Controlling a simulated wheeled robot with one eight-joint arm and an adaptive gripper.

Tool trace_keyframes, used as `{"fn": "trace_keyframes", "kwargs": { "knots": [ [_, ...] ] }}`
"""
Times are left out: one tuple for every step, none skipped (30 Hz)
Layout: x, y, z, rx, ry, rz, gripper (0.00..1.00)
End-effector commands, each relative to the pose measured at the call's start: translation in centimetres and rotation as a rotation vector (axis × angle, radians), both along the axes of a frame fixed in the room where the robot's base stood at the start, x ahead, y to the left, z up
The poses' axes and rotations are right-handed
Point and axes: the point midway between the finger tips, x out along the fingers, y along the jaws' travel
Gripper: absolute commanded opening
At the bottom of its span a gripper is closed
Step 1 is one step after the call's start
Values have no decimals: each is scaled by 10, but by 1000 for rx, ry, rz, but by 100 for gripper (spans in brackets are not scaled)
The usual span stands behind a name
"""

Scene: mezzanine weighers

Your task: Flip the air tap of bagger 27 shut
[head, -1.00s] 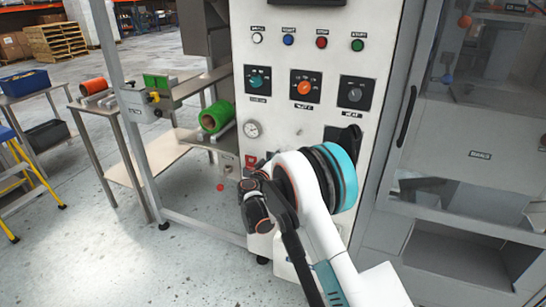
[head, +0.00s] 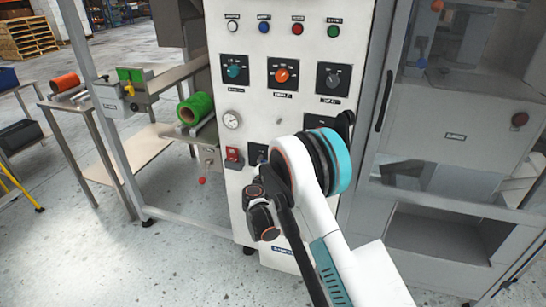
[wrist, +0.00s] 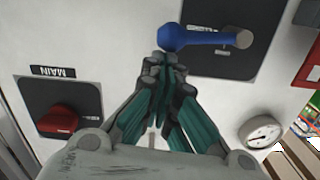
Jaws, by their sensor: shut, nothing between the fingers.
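The air tap appears to be the blue lever (wrist: 205,36) on a dark square plate (wrist: 218,66) in the wrist view. The lever lies nearly level across the picture, its rounded blue end to the left and its grey pivot to the right. My gripper (wrist: 165,62) is shut and empty, its fingertips just below the blue end; I cannot tell whether they touch it. In the head view a dark plate (head: 257,153) shows beside my arm, but the lever and my fingertips are hidden. The bagger's white panel (head: 262,105) fills the middle; no number 27 is readable.
The wrist view looks upside down: a red MAIN switch (wrist: 58,120) is at left, a pressure gauge (wrist: 260,133) at lower right. The head view shows the gauge (head: 231,120), a red box (head: 234,156) and an orange knob (head: 281,76). Floor is free at lower left.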

Motion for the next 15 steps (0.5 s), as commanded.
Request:
{"fn": "trace_keyframes", "kwargs": {
  "knots": [
    [0, -1, -2, -2, 1, 0, 0],
    [-1, -2, -4, -2, 1, 0, 0],
    [-1, -2, -5, -3, 1, 0, 0],
    [-1, -3, -6, -3, 1, 0, 0],
    [-1, -3, -6, -3, 1, 0, 0],
    [-1, -3, -7, -4, 1, 0, 0],
    [-1, -4, -8, -4, 1, 0, 0],
    [-1, -4, -8, -4, 1, 0, 0],
    [-1, -4, -8, -4, 1, 0, 0],
    [-1, -4, -9, -5, 2, 0, 0],
    [-2, -4, -9, -5, 2, 0, 0],
    [-2, -4, -9, -5, 2, 0, 0],
    [-2, -4, -9, -5, 2, 0, 0],
    [-2, -5, -9, -5, 2, 0, 0],
    [-2, -5, -9, -5, 2, 0, 0]
  ]
}}
